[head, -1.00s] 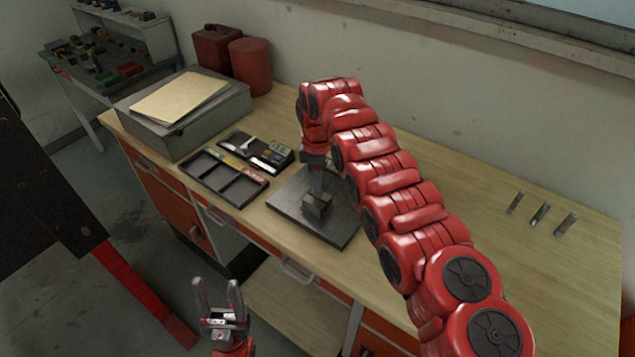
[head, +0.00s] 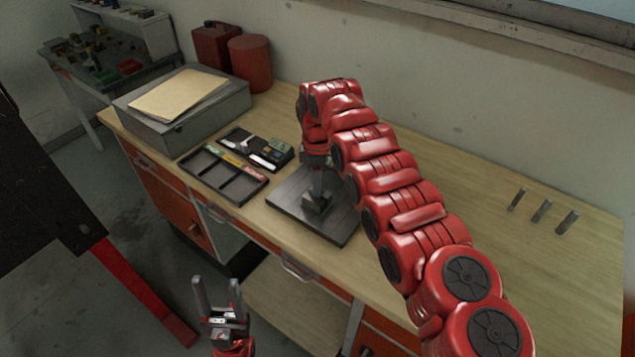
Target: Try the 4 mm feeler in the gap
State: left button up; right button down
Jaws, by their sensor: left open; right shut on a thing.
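My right gripper (head: 318,188) points down over the dark plate (head: 290,215) on the workbench. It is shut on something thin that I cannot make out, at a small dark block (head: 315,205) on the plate. I cannot tell which feeler it holds or whether it is in a gap; the gripper and arm hide this. My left gripper (head: 217,285) is open and empty, low in front of the bench, well away from the plate.
A black compartment tray (head: 222,180) and a dark case with light pieces (head: 277,166) lie left of the plate. Several small metal pieces stand at the right, one being a grey bar (head: 542,211). A grey box (head: 205,120) and a red canister (head: 250,63) stand behind. The bench's right side is mostly clear.

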jog(key=shift+f, duration=0.35)
jog(key=shift+r, duration=0.15)
dwell(1.0)
jog(key=shift+r, duration=1.95)
jog(key=shift+r, duration=0.1)
jog(key=shift+r+p, duration=1.55)
jog(key=shift+r, duration=0.9)
jog(key=shift+f, duration=0.1)
